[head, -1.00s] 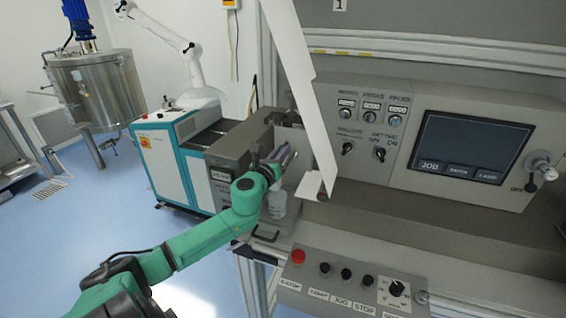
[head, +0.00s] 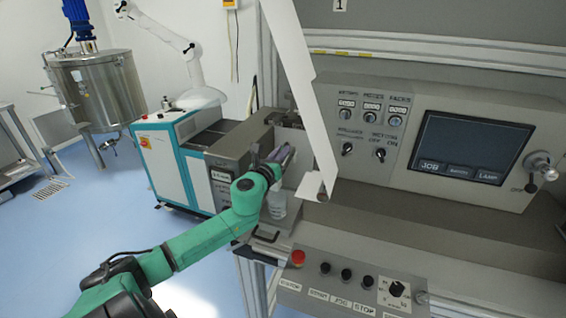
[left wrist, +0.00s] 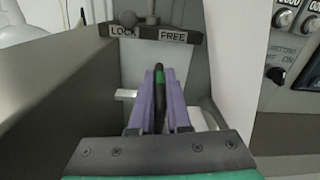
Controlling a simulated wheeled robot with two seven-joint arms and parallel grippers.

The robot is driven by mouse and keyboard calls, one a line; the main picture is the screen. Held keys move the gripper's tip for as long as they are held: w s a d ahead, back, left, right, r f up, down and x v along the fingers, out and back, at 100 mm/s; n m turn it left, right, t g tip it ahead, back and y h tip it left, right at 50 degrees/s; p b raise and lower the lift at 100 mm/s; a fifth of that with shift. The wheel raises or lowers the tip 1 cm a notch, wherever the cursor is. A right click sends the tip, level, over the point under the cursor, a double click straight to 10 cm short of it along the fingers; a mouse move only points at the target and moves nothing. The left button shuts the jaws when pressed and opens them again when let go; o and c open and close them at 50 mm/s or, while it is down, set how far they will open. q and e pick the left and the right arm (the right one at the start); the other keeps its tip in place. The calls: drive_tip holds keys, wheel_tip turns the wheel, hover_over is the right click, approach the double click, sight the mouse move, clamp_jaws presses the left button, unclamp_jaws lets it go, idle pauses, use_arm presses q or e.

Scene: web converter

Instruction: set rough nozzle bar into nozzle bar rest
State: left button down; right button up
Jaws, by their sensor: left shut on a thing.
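My left gripper (head: 283,157) reaches into the recess beside the grey housing at the left end of the machine. In the left wrist view its purple fingers (left wrist: 160,118) are shut on a slim dark bar with a green band, the nozzle bar (left wrist: 159,88), which points away from me. The bar lies below a dark LOCK/FREE plate (left wrist: 152,33). A pale metal stub (left wrist: 126,95) is left of the fingers. I cannot tell which part is the nozzle bar rest, or whether the bar touches it. My right gripper is not in view.
A white web sheet (head: 305,90) hangs close to the right of the gripper. The grey housing wall (left wrist: 50,90) stands close on the left. A clear bottle (head: 277,203) is below the gripper. A button panel (head: 350,285) lies in front.

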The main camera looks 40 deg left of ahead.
use_arm(q)
wheel_tip(320, 180, up, 19)
drive_tip(key=shift+m+g, duration=0.4)
drive_tip(key=shift+g, duration=0.2)
wheel_tip(320, 180, down, 11)
drive_tip(key=p, duration=0.3)
drive_tip(key=shift+a, duration=0.1)
drive_tip(key=shift+d, duration=0.2)
